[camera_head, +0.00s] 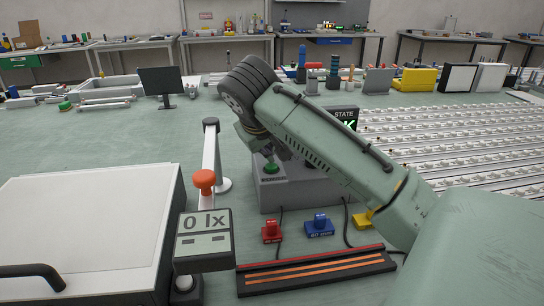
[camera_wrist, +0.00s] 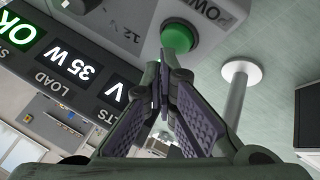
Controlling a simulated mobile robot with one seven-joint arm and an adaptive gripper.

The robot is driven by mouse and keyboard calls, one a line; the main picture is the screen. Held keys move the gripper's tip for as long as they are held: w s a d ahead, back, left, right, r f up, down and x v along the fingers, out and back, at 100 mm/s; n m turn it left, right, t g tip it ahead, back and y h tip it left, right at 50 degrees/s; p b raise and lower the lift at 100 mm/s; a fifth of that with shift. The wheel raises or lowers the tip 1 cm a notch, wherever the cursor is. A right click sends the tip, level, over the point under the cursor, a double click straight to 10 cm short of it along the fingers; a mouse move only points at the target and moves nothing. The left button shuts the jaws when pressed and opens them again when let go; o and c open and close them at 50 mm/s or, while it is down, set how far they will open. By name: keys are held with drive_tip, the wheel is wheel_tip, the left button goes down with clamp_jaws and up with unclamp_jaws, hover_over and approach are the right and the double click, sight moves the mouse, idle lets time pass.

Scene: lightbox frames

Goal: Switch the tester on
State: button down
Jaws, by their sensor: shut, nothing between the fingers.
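The tester (camera_head: 300,192) is a grey box on the bench, partly hidden behind my arm. Its green button (camera_head: 271,169) is on top at the left, and it also shows in the wrist view (camera_wrist: 178,37) beside lettering that partly reads POWER. The tester's display (camera_wrist: 78,68) is lit; it reads OK under STATE and 35 W under LOAD, and the volts reading is cut off. My gripper (camera_head: 265,152) is shut and empty, fingers down just over the green button. In the wrist view its fingertips (camera_wrist: 163,62) are close to the button; I cannot tell if they touch.
A meter (camera_head: 203,240) reading 0 lx stands front left, near a post with an orange knob (camera_head: 204,180). A white-lidded box (camera_head: 80,240) fills the left front. Red (camera_head: 272,231) and blue (camera_head: 319,227) plugs lie before the tester. A strip with orange lines (camera_head: 315,272) is nearest.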

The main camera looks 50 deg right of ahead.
sight(268, 164)
drive_tip(key=shift+r+p, duration=1.9)
drive_tip(key=shift+r, duration=1)
